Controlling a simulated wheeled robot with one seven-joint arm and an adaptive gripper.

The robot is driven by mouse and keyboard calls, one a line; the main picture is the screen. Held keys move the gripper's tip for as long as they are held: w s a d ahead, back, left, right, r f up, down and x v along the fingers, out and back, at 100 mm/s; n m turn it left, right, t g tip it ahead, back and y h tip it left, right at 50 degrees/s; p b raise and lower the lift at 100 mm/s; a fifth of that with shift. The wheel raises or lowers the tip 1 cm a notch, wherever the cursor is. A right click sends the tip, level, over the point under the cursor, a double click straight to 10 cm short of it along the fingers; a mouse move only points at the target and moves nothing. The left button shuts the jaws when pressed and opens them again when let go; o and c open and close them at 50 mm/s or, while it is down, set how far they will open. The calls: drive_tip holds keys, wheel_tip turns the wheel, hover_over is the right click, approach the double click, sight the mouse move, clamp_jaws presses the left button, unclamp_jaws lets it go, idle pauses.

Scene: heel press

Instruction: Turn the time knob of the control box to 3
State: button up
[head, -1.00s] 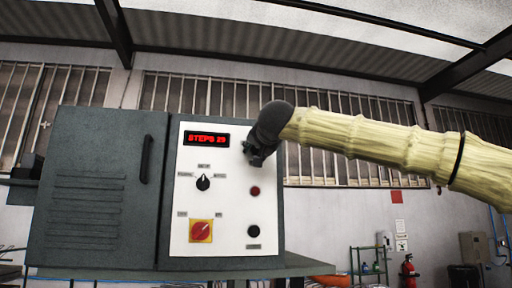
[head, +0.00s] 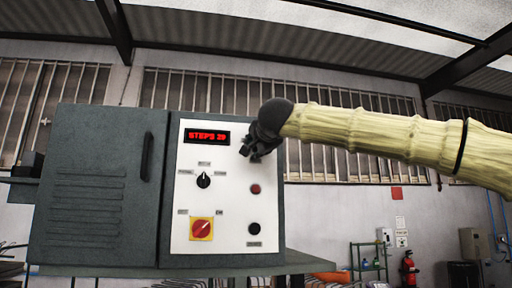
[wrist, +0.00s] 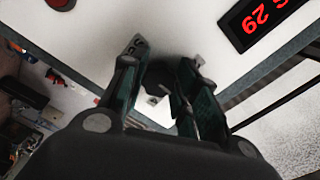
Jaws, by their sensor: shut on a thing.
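The control box (head: 262,222) has a white front panel with a red display (head: 207,136) reading "STEPS 29". My gripper (head: 258,146) is at the panel's upper right, beside the display. In the wrist view my gripper (wrist: 163,100) has its fingers on either side of a dark round knob (wrist: 168,70), shut on it. This looks like the time knob; in the head view it is hidden behind my gripper. Small labels around it are partly seen in the wrist view, too blurred to read, so I cannot tell its setting.
A fire extinguisher (head: 408,268) stands far behind.

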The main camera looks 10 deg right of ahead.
drive_tip(key=shift+f, duration=0.1)
drive_tip(key=o, duration=1)
drive_tip(key=s, duration=1.2)
